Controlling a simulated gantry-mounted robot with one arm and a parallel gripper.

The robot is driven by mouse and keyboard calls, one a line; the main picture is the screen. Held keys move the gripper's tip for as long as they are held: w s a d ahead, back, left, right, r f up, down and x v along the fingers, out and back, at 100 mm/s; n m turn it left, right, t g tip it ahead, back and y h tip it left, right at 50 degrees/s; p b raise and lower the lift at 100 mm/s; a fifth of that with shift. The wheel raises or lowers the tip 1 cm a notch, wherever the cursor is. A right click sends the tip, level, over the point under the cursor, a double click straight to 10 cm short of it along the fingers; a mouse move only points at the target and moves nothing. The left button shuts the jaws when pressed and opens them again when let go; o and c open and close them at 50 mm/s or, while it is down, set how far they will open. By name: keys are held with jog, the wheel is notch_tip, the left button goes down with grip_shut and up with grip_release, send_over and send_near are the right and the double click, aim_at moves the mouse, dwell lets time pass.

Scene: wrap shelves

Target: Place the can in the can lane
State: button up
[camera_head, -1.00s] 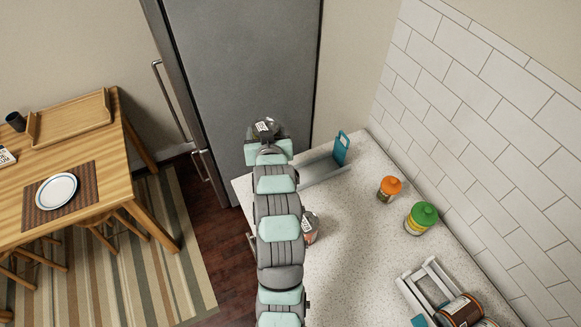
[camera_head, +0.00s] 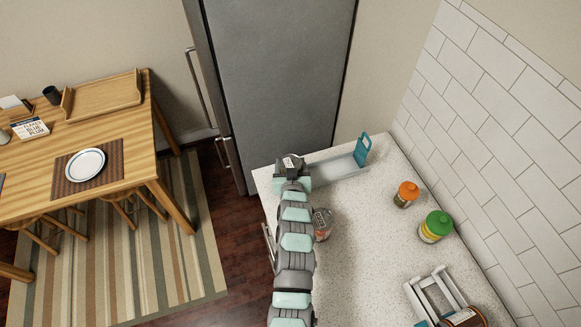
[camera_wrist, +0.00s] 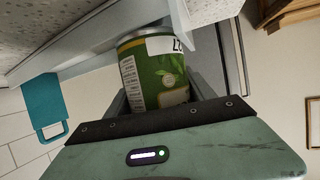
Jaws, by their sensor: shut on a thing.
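The green can (camera_wrist: 155,72) with a white label sits between the jaws of my gripper (camera_wrist: 158,98) in the wrist view. My gripper is shut on it. The can lane, a long pale grey channel (camera_head: 338,168), lies on the far end of the counter with a teal upright end piece (camera_head: 362,150) at its right. My gripper (camera_head: 290,182) is at the lane's left end in the head view and hides the can there. In the wrist view the can is close beside the lane's pale walls (camera_wrist: 85,45); I cannot tell whether it touches them.
A clear jar (camera_head: 322,224) stands on the counter close to my arm. An orange-lidded bottle (camera_head: 406,194) and a green-lidded jar (camera_head: 435,227) stand along the tiled wall. A grey rack (camera_head: 437,290) is at the near right. The fridge (camera_head: 275,80) stands behind the lane.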

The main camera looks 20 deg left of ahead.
jog(key=shift+f, duration=1)
jog(key=shift+f, duration=0.15)
jog(key=o, duration=1.8)
